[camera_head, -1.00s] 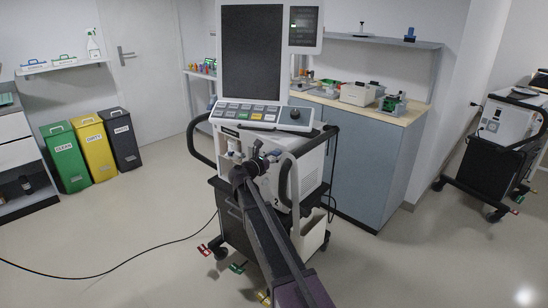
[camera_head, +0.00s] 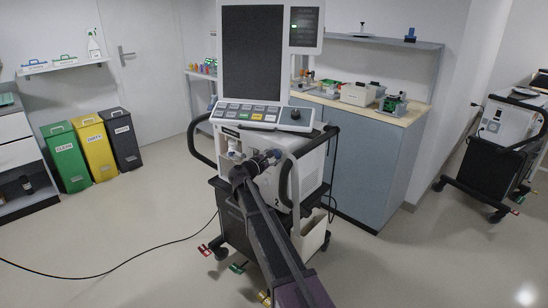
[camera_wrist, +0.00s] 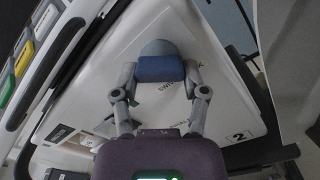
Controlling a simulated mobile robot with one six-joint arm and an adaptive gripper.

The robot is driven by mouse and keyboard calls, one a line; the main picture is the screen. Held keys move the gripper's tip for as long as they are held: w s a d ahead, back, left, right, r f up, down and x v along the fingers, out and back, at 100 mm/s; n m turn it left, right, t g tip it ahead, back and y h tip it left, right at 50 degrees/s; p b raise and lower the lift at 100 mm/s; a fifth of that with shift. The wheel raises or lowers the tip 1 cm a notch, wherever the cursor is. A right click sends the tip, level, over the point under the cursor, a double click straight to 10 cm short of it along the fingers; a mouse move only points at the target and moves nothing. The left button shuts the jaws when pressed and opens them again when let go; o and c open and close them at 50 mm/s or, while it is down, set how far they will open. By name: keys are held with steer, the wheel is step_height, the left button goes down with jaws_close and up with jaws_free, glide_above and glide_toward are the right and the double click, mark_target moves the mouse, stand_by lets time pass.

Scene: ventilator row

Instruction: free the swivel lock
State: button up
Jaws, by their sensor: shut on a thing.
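The ventilator (camera_head: 312,178) stands in the middle of the head view, its dark screen and keypad above a white body marked 2. The swivel lock shows in the wrist view as a blue grip with a rounded grey end (camera_wrist: 160,68), in front of the white panel. Partly hidden lettering beginning "SWIV" is printed beside it. My gripper (camera_wrist: 162,72) is shut on the blue grip, one finger at each side. In the head view my gripper (camera_head: 262,160) is at the ventilator's front, below the keypad, and my arm hides part of the body.
A black side handle (camera_head: 193,140) stands out at left. A counter with devices (camera_head: 375,150) is behind. A black cable crosses the floor at left. Bins (camera_head: 90,150) stand farther left.

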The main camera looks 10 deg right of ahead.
steer(key=m, duration=0.4)
steer(key=shift+r+m, duration=0.1)
steer(key=shift+m, duration=2.2)
steer(key=o, duration=1.2)
steer(key=shift+c, duration=0.2)
steer(key=shift+a, duration=0.1)
steer(key=v, duration=1.1)
steer(key=shift+s+a, duration=0.3)
